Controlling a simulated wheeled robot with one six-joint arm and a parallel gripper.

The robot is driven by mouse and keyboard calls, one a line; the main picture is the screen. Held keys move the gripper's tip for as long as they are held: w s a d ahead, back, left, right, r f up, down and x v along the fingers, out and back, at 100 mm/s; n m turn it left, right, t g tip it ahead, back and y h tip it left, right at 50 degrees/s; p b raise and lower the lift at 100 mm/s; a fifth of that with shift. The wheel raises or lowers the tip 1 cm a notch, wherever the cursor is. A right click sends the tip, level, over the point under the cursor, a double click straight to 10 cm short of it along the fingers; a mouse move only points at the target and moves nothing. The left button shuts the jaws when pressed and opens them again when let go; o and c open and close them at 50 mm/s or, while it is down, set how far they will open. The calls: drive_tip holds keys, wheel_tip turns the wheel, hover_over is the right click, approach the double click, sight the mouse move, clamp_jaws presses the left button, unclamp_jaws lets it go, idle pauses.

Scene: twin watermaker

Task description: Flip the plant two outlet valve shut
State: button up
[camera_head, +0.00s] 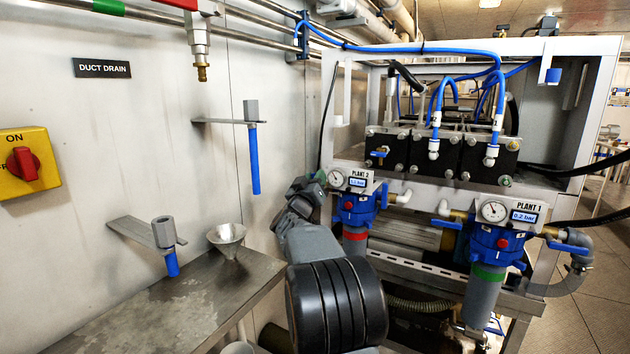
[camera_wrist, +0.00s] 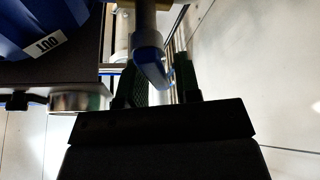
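The plant two filter unit (camera_head: 357,212) has a blue head, a red band and a gauge panel marked PLANT 2 (camera_head: 352,181). My gripper (camera_head: 318,181) is at its left side, and my arm hides the valve there in the head view. In the wrist view a blue valve handle (camera_wrist: 152,72) hangs below a grey pipe fitting, between the two dark green fingers of my gripper (camera_wrist: 160,86). The fingers stand apart, with a gap visible on the right of the handle. A blue housing (camera_wrist: 18,28) with an OUT label (camera_wrist: 46,43) is at the upper left.
The plant one unit (camera_head: 487,245) stands to the right, with blue handles on both sides. A steel bench (camera_head: 165,310) with a funnel (camera_head: 227,236) is at the lower left. The wall (camera_wrist: 260,70) is close to the right in the wrist view.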

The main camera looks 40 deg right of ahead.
clamp_jaws()
drive_tip(key=shift+s+d+f+m+g+h+b, duration=0.1)
drive_tip(key=shift+s+m+g+h+b, duration=0.15)
drive_tip(key=shift+m, duration=0.35)
drive_tip(key=shift+m+g+h+b, duration=0.15)
drive_tip(key=shift+m+g+b, duration=0.15)
drive_tip(key=shift+m, duration=0.3)
drive_tip(key=m+g, duration=0.1)
drive_tip(key=m, duration=0.1)
drive_tip(key=s+m+g, duration=0.1)
drive_tip(key=shift+d+m+h, duration=0.15)
drive_tip(key=shift+m+h, duration=0.25)
drive_tip(key=shift+o, duration=1.1)
unclamp_jaws()
drive_tip(key=shift+w+r, duration=0.1)
drive_tip(key=shift+r, duration=0.1)
drive_tip(key=shift+n, duration=0.3)
